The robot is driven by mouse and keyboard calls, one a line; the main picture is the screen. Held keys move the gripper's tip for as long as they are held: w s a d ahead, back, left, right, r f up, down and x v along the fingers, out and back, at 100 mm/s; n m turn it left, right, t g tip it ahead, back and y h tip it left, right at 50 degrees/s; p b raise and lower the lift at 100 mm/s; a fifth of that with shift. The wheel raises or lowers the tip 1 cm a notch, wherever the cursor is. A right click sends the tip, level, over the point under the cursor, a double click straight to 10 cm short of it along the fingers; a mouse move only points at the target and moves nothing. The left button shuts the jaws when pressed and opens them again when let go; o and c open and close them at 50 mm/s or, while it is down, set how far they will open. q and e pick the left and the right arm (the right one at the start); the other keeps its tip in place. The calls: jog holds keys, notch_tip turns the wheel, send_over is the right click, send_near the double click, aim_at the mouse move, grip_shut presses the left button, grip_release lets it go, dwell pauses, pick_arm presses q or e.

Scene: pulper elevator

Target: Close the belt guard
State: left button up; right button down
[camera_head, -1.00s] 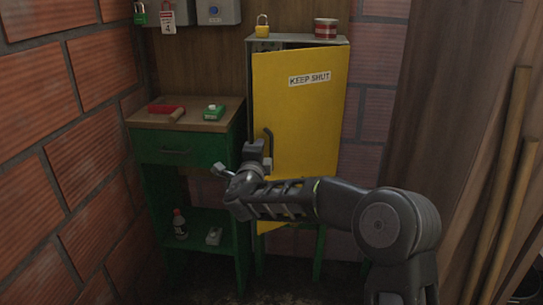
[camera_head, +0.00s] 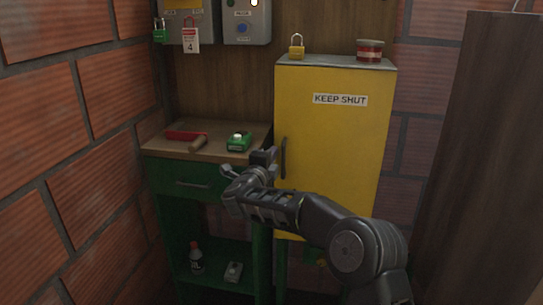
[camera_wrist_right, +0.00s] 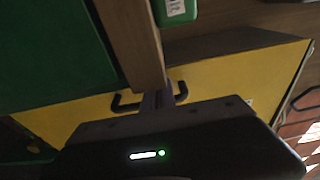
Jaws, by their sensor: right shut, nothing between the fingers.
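The belt guard is a yellow door (camera_head: 335,140) with a "KEEP SHUT" label and a dark upright handle (camera_head: 283,158) on its left side. It looks flush with its cabinet, with no gap showing along its edges. My right gripper (camera_head: 262,160) is shut and empty, just left of the handle and in front of the bench's right edge. In the right wrist view the yellow door (camera_wrist_right: 225,75) and the handle (camera_wrist_right: 128,103) lie beyond my right fingertips (camera_wrist_right: 160,98); whether they touch cannot be told. My left gripper is not in view.
A green bench (camera_head: 205,180) on the left holds a red tray (camera_head: 187,135) and a green device (camera_head: 239,141). A dark board (camera_head: 485,160) leans at the right.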

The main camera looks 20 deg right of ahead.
jog(key=shift+s, duration=0.15)
jog(key=v, duration=0.7)
jog(key=shift+s+a, duration=0.2)
jog(key=shift+s, duration=0.05)
dwell(0.3)
